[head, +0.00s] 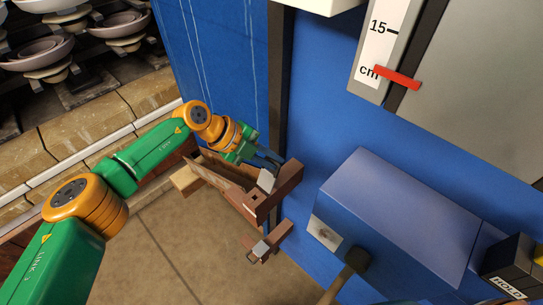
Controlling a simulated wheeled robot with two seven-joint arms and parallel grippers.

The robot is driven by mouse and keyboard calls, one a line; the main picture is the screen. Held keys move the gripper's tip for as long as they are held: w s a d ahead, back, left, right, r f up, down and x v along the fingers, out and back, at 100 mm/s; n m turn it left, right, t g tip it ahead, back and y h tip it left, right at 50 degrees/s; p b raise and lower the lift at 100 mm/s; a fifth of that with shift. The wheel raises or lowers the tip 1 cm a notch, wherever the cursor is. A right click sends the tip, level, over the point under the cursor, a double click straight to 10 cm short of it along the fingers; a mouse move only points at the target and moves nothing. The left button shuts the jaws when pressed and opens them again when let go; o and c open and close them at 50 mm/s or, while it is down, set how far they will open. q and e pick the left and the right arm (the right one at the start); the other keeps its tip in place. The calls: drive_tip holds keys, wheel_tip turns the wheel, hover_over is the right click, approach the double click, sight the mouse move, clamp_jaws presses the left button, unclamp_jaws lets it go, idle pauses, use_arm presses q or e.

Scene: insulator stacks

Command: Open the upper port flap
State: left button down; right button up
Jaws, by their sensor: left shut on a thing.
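The upper port flap (228,178) is a brown, rust-coloured panel at the upper brown port on the blue wall. It is tilted out from the wall, with dark space visible beside it. A pale grey tab (266,181) sits at the port's right end. My left gripper (268,161) reaches in from the left and is shut at the port, next to the flap's upper edge. The exact contact between fingers and flap is partly hidden. A lower brown port piece (268,243) with a grey tab is below. My right gripper is not in view.
A blue box (398,210) juts out at right, with a dark-knobbed lever (355,262) before it. A black box marked HOLD (512,268) is at the right edge. A scale with a red pointer (397,77) is above. Racks of bowl-shaped insulators (35,52) stand at upper left.

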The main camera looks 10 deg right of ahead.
use_arm(q)
drive_tip(key=shift+s+a+f, duration=0.1)
drive_tip(key=shift+s+f, duration=0.1)
drive_tip(key=shift+f, duration=0.15)
drive_tip(key=c, duration=0.9)
unclamp_jaws()
drive_tip(key=shift+r, duration=0.1)
drive_tip(key=shift+a+r, duration=0.25)
drive_tip(key=shift+r, duration=0.05)
drive_tip(key=b+v, duration=0.2)
drive_tip(key=v, duration=0.4)
drive_tip(key=shift+w+a+r, duration=0.1)
drive_tip(key=shift+r, duration=0.1)
